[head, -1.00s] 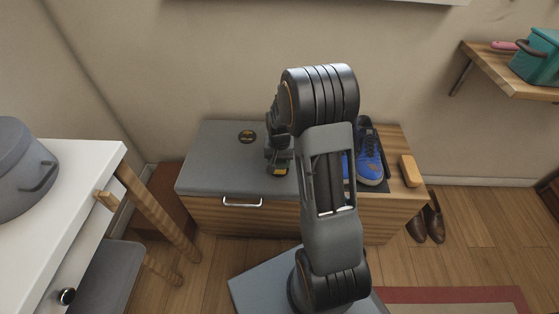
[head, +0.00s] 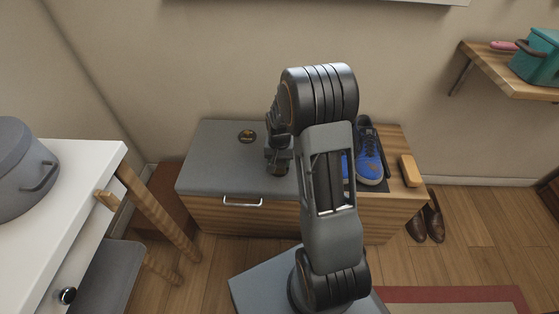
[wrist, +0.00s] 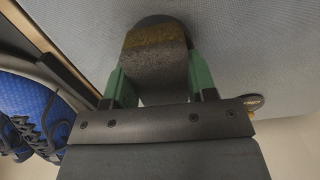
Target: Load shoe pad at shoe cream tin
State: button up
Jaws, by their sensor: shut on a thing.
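The shoe pad (wrist: 157,62) is a dark, rounded block with a yellowish-brown band, between the green fingertips of my gripper (wrist: 159,80) in the wrist view. My gripper (head: 278,158) is shut on it, over the front right part of the grey cushioned bench top. Whether the pad touches the cushion I cannot tell. The shoe cream tin (head: 247,136), small, round and dark with a gold mark, lies on the cushion behind and left of the gripper. Part of it shows at the right in the wrist view (wrist: 254,101).
The grey cushion (head: 212,160) covers the bench's left part. Blue shoes (head: 369,158), partly behind my arm, stand on its right, beside a tan brush-like block (head: 410,171). Brown shoes (head: 434,220) stand on the floor. A white table (head: 62,190) is at the left.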

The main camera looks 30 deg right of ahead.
aim_at(279, 161)
notch_tip(279, 161, up, 7)
jog(key=p, duration=0.6)
dwell(0.3)
dwell(0.6)
jog(key=shift+s+a+n, duration=0.1)
jog(key=shift+n, duration=0.4)
jog(key=a+r+n, duration=0.2)
jog(key=a+n, duration=0.3)
jog(key=a, duration=0.4)
notch_tip(279, 161, up, 16)
jog(key=s+p, duration=0.1)
jog(key=p, duration=2.5)
jog(key=shift+s+r, duration=0.2)
jog(key=shift+s, duration=0.1)
